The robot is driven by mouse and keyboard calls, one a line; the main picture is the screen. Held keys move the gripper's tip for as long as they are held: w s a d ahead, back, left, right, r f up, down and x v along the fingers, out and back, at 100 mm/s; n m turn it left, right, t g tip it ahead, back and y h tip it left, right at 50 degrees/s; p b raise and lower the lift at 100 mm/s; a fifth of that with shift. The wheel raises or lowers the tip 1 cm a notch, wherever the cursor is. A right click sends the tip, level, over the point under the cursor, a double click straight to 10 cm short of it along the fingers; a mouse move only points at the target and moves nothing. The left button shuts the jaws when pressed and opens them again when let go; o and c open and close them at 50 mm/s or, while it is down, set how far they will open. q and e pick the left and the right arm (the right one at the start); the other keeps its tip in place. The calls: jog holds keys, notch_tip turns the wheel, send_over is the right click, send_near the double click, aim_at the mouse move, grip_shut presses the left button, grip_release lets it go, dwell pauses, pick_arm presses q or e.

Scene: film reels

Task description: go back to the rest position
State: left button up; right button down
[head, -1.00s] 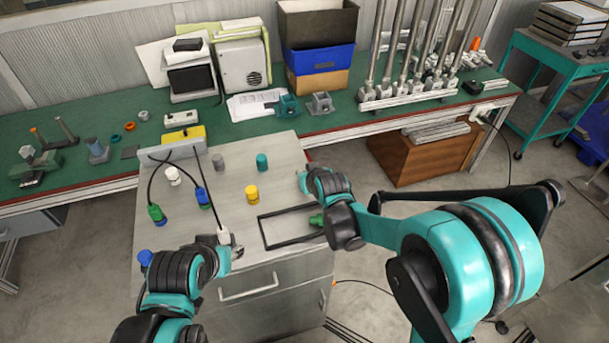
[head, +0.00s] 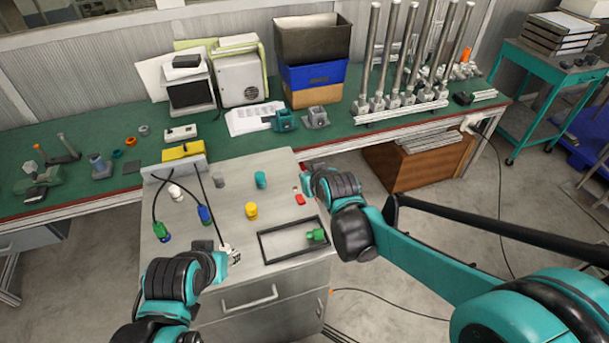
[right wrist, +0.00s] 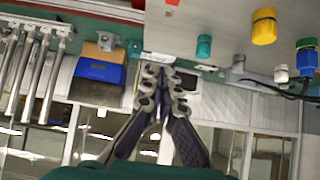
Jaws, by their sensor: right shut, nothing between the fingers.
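My right gripper (right wrist: 162,78) is shut and empty; in the wrist view its fingertips meet with nothing between them. In the head view its wrist is over the right edge of the grey cabinet top (head: 283,180). My left gripper (head: 226,257) is at the front of the cabinet top, beside the white end of a black cable. The fingers are too small to tell whether they are open or hold it. A black rectangular frame (head: 290,255) lies on the cabinet top with a green piece (head: 316,235) inside its right end.
A yellow cylinder (head: 251,210), a teal cylinder (head: 260,179), a grey cylinder (head: 219,180) and a small red piece (head: 300,199) are on the cabinet top. Behind is a green bench (head: 345,136) with metal rods (head: 405,55).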

dwell(0.4)
jog(key=s+d+f+m+g+h+b, duration=0.1)
jog(key=s+d+f+b, duration=0.1)
jog(key=s+d, duration=0.6)
jog(key=s+d+f+m+g+h+b, duration=0.1)
jog(key=s+d+f+m+h, duration=0.1)
jog(key=s+d, duration=0.6)
jog(key=s, duration=0.7)
jog(key=shift+s+m+g+b, duration=0.3)
jog(key=shift+s+g+b, duration=0.1)
jog(key=shift+d, duration=0.1)
